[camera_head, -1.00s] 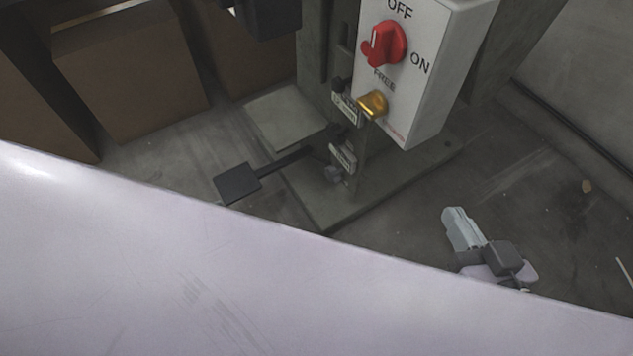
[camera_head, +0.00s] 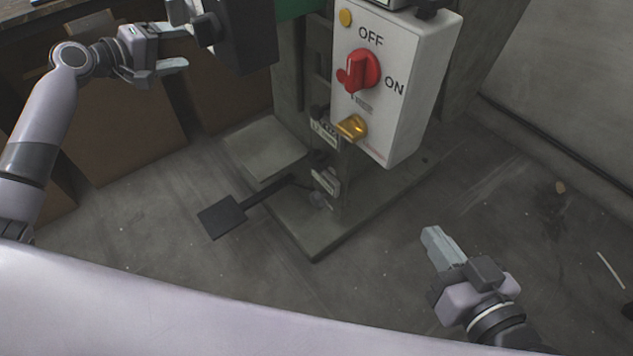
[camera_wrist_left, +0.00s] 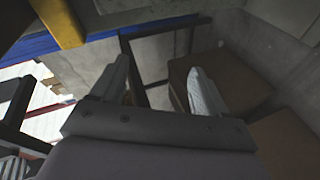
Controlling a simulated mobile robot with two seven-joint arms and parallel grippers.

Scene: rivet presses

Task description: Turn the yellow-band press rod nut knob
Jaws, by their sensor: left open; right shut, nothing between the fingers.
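A press (camera_head: 345,200) with a dark block (camera_head: 240,38) stands in the upper middle of the head view. A small dark knob-like piece (camera_head: 208,28) sticks out from the block's left side; I cannot tell for sure that it is the rod nut knob. No yellow band shows on this press. My left gripper (camera_head: 187,48) is open, its fingertips just left of that piece, seemingly apart from it. In the left wrist view its two fingers (camera_wrist_left: 160,82) are spread with nothing between them. My right gripper (camera_head: 430,232) is shut and empty, low at the right, away from the press.
A dark foot pedal (camera_head: 222,216) lies in front. Brown boxes (camera_head: 125,135) stand at left. The wrist view shows a yellow bar (camera_wrist_left: 58,22). Floor at right is mostly clear.

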